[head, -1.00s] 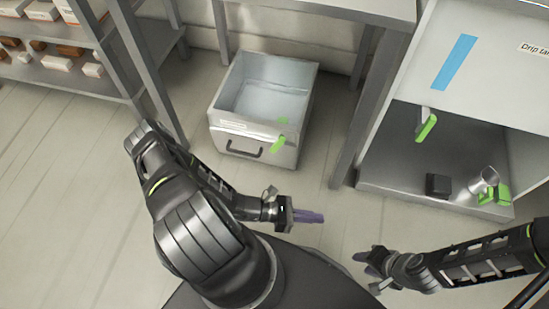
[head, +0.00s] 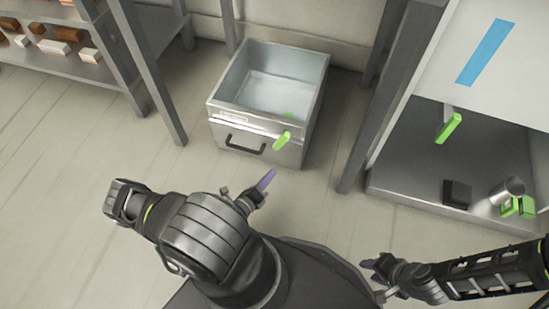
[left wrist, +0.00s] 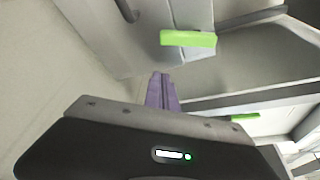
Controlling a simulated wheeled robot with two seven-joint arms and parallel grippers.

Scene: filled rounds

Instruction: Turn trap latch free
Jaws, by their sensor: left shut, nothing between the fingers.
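A grey metal open-topped box (head: 225,107) stands on the floor at the upper middle, with a dark handle on its front. A green lever (head: 282,141), seemingly the trap latch, sits tilted on the front near its right corner. In the left wrist view the green lever (left wrist: 188,38) lies across the box front, beyond my fingers. My left gripper (head: 267,180) is shut and empty, its purple fingers pointing toward the box, below and left of the lever and apart from it. My right gripper (head: 372,263) is low at the right, away from the box; its fingers are too small to judge.
A cabinet (head: 385,180) at the right has another green lever (head: 449,128), a dark block (head: 457,193) and a metal cup (head: 507,190). Shelves with small boxes stand at upper left. Table legs flank the box. The floor before it is clear.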

